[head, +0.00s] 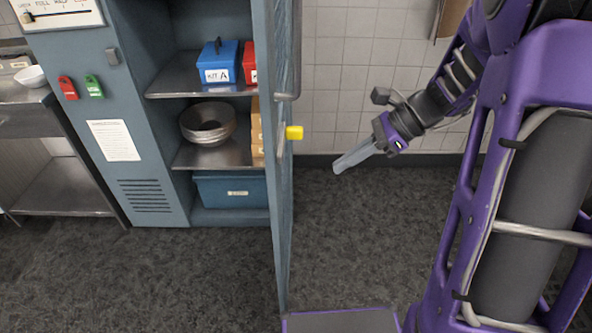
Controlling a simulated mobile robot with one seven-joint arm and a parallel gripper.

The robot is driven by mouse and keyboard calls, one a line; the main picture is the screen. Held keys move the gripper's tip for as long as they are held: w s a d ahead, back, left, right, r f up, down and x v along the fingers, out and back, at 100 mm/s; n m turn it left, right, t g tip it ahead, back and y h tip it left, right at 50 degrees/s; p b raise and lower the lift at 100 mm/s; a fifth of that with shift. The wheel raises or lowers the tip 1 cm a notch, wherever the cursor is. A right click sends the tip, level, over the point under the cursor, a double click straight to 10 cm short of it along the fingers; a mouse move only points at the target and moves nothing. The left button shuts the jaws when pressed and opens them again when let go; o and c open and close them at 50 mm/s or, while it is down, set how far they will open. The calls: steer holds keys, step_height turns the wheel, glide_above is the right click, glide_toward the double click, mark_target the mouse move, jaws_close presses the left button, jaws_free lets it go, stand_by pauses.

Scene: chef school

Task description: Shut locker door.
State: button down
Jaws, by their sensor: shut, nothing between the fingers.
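The locker door (282,215) stands wide open in the head view, seen almost edge-on. It hangs from the right side of the blue-grey locker (152,170) and sticks out toward me. A handle (288,97) and a yellow knob or block (294,133) show on its right-hand side. My gripper (340,170) is shut and empty. It is to the right of the door, pointing left and down, with a gap between its fingertips and the door. The door's near lower end is close to my base.
Inside the locker are a blue box marked KIT A (219,62), a partly hidden red box (250,62), metal bowls (207,122) and a teal bin (231,190). A metal table (62,190) stands at left. The dark floor (150,275) left of the door is clear.

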mark_target(278, 193)
steer(key=x, duration=0.4)
steer(key=a+r+b+x, duration=0.1)
steer(key=x, duration=0.7)
steer(key=shift+a+r, duration=0.25)
steer(key=shift+w+a, duration=0.1)
steer(key=shift+a, duration=0.3)
steer(key=shift+a, duration=0.15)
